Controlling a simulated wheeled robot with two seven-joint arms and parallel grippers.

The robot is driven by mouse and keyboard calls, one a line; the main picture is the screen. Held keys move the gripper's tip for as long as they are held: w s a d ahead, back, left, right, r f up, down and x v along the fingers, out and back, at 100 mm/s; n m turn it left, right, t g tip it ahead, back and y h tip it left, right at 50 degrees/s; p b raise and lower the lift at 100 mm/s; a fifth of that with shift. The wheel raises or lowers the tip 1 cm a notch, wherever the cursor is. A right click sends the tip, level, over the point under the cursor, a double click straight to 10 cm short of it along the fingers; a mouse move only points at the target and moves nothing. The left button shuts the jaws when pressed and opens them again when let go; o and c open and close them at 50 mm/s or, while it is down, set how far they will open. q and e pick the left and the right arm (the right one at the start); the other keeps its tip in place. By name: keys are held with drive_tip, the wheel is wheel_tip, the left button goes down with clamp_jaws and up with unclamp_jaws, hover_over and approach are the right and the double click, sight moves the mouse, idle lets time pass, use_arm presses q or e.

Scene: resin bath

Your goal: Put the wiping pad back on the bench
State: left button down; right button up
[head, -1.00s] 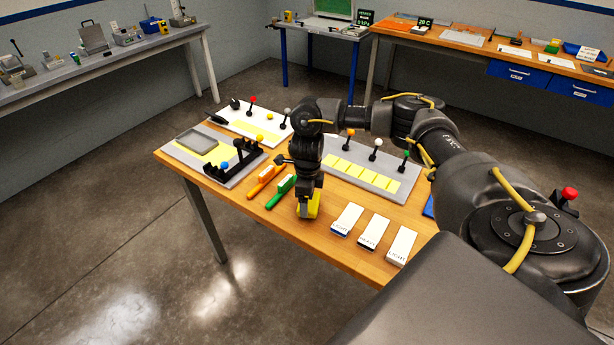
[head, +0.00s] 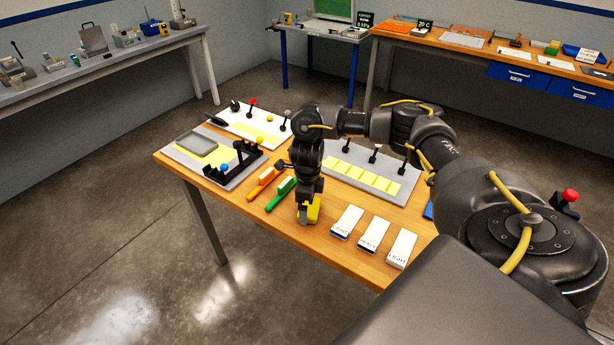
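My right gripper (head: 308,214) points straight down at the near part of the wooden bench (head: 270,222), left of the white labelled blocks. A yellow block (head: 314,209), which looks like the wiping pad, is at its fingertips, with a grey finger on its left side. The gripper and wrist hide part of the block. I cannot tell whether the fingers press on it, or whether it touches the bench top. My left gripper is not in view.
An orange tool (head: 262,183) and a green tool (head: 281,193) lie left of the gripper. Three white labelled blocks, one of them here (head: 347,221), lie to the right. A grey panel with yellow squares (head: 365,178) is behind. Bare wood lies in front.

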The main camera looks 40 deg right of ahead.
wheel_tip(320, 180, up, 12)
drive_tip(key=p, duration=0.1)
drive_tip(key=shift+f, duration=0.15)
idle(0.4)
